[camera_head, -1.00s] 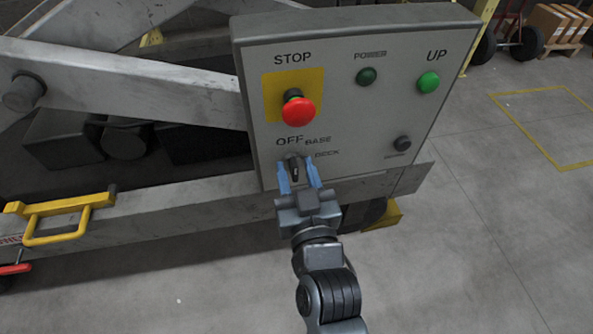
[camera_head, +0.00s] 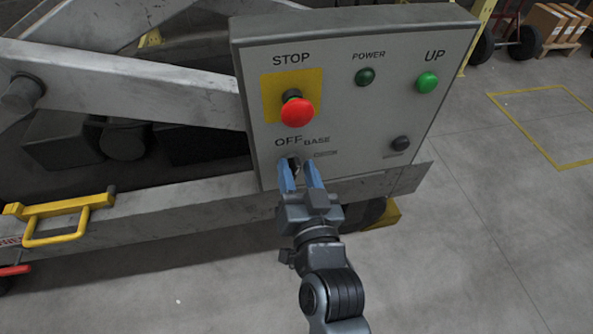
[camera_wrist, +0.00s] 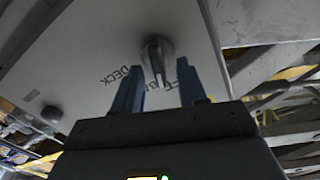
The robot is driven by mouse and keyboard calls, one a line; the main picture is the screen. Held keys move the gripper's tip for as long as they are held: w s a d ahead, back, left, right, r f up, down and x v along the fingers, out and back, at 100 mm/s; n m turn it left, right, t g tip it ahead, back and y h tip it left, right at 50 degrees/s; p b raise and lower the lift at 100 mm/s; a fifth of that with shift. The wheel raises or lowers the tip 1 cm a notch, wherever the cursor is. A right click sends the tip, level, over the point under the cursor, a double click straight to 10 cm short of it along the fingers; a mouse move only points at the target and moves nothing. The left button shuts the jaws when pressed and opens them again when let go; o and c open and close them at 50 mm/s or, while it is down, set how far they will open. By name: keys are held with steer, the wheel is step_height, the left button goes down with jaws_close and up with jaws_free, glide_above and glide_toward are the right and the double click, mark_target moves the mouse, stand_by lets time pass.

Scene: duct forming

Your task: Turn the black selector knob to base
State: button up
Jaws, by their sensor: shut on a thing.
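The black selector knob (camera_head: 293,164) is low on the grey control panel, below the OFF and BASE labels, and mostly hidden by my fingers in the head view. BASE is partly covered. My gripper (camera_head: 301,175) is shut on the knob, one blue finger to each side of it. Both fingers show in the wrist view (camera_wrist: 160,88). Exactly which label the knob points at is hard to tell.
The control panel (camera_head: 352,120) also carries a red STOP button (camera_head: 296,111) just above the knob, a dark POWER lamp (camera_head: 365,77), a green UP button (camera_head: 427,82) and a black button (camera_head: 401,143) at right. Open floor lies to the right.

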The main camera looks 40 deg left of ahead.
steer(key=m, duration=0.4)
steer(key=shift+w+d+f+m, duration=0.15)
steer(key=shift+w+m, duration=0.05)
steer(key=shift+m, duration=0.2)
stand_by(0.4)
steer(key=o, duration=1)
steer(key=shift+d, duration=0.1)
steer(key=shift+b+v, duration=0.5)
steer(key=shift+v, duration=3.35)
steer(key=shift+f, duration=0.1)
